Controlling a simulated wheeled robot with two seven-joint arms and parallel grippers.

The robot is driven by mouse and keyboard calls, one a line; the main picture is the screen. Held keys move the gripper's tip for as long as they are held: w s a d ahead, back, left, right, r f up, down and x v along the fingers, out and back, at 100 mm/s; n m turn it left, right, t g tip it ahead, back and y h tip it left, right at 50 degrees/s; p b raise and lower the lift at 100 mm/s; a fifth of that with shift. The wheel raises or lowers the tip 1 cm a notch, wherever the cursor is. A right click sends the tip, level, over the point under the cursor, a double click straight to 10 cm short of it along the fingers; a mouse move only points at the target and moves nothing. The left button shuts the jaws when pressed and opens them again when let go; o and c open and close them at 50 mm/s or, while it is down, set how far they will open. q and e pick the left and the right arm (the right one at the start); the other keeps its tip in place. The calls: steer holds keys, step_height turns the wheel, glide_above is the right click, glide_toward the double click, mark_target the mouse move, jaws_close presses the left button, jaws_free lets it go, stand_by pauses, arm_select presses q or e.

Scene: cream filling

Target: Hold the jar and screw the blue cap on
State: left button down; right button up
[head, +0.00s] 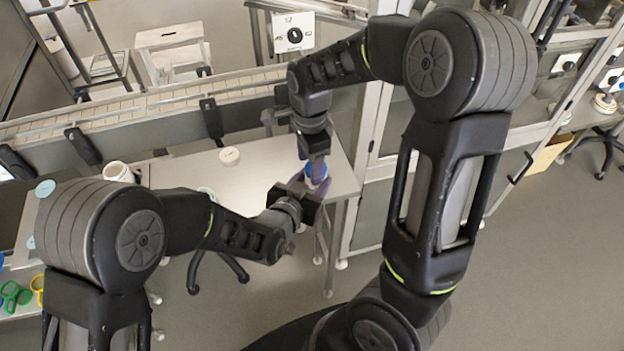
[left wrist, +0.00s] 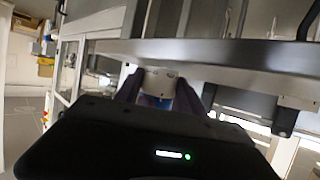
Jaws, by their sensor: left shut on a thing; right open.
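The blue cap (head: 317,171) shows in the head view near the right end of the light table, between my two grippers. My right gripper (head: 314,172) reaches down from above with its purple fingers open around the cap. My left gripper (head: 306,186) comes in from the lower left and is shut on the jar, which is mostly hidden in the head view. In the left wrist view the pale jar (left wrist: 160,82) sits between my purple fingers, with a bit of blue (left wrist: 166,103) beside it. Whether the cap sits fully on the jar cannot be told.
The light table (head: 265,165) carries a round whitish piece (head: 230,156) and a white cup (head: 118,172) farther left. A conveyor (head: 150,105) runs behind it. A metal-framed cabinet stands at the right. Open floor (head: 530,260) lies at the front right.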

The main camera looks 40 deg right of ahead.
arm_select(q)
steer(key=shift+w+a, duration=0.4)
steer(key=shift+w, duration=0.05)
arm_select(e)
steer(key=n, duration=0.1)
steer(key=d+n, duration=0.1)
steer(key=shift+s+f+n, duration=0.1)
steer(key=shift+s+n, duration=0.25)
steer(key=shift+n, duration=0.05)
steer(key=shift+a+n, duration=0.15)
steer(key=shift+n, duration=0.65)
arm_select(q)
steer(key=shift+s+d, duration=0.1)
arm_select(e)
steer(key=shift+a, duration=0.1)
